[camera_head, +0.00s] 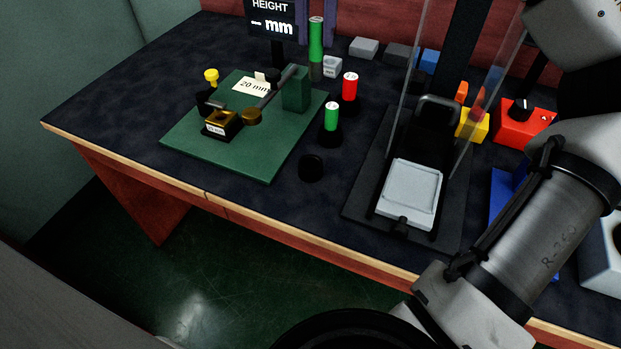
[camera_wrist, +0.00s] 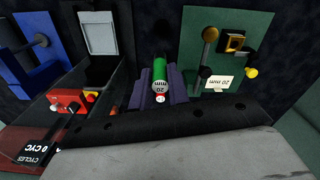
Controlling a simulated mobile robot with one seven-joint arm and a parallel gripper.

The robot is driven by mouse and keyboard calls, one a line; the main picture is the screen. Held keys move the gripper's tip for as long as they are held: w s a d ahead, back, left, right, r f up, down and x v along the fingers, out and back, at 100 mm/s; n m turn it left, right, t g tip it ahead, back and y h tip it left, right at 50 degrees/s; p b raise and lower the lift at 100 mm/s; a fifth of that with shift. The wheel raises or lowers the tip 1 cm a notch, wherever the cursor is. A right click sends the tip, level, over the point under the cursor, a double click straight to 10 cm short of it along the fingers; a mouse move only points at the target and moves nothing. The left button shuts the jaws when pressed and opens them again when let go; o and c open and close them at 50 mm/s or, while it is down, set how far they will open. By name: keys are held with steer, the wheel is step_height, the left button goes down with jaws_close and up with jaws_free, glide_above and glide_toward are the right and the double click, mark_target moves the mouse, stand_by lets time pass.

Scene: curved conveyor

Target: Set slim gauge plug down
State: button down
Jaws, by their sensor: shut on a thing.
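My gripper (camera_head: 316,43) shows at the top of the head view as two purple fingers pointing down. They are shut on the slim gauge plug (camera_head: 316,34), a tall green cylinder held upright with a darker lower part. I cannot tell whether the plug's lower end touches the table.
A red plug (camera_head: 350,87) and a green plug (camera_head: 331,116) stand in dark bases. A small grey block (camera_head: 332,67) is beside the held plug. The green plate (camera_head: 245,165) with a gauge fixture is left. A black frame with a grey tray (camera_head: 410,192) and clear panels stands right.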

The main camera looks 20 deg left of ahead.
mark_target(311, 78)
steer(key=shift+s+a+f, duration=0.15)
steer(key=shift+a+f, duration=0.2)
step_height(311, 78, down, 19)
steer(key=b, duration=0.4)
steer(key=shift+f, duration=0.1)
steer(key=shift+f, duration=0.1)
steer(key=c, duration=1.8)
jaws_free()
steer(key=shift+f, duration=0.1)
steer(key=o, duration=0.5)
steer(key=shift+c, duration=0.2)
step_height(311, 78, up, 12)
steer(key=shift+r+p, duration=0.2)
steer(key=shift+p, duration=0.9)
